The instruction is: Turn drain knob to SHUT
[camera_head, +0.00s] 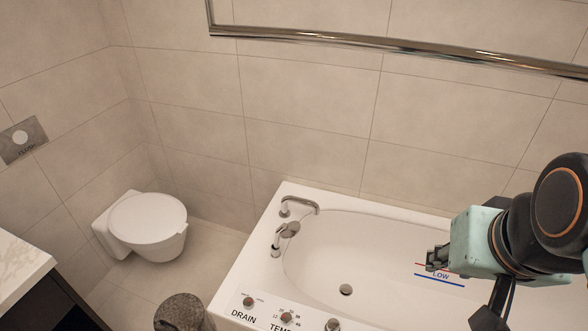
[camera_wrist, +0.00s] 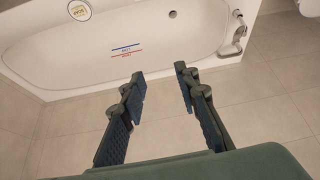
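The drain knob (camera_head: 249,301) is a small brownish round knob on the white front corner ledge of the bathtub, above the word DRAIN in the head view. Small marks flank it, but they are too small to read, and I cannot tell which way the knob points. My gripper (camera_head: 434,261) is over the tub, well to the right of the knob and apart from it. In the wrist view my gripper (camera_wrist: 160,74) shows two fingers spread wide with nothing between them. The drain knob cannot be made out in the wrist view.
A temperature knob (camera_head: 286,317) and another metal knob (camera_head: 333,324) sit right of the drain knob. The faucet (camera_head: 287,230) stands behind them on the tub rim. A toilet (camera_head: 148,222) and a bin (camera_head: 180,312) are at left. A metal rail (camera_head: 380,42) crosses the wall.

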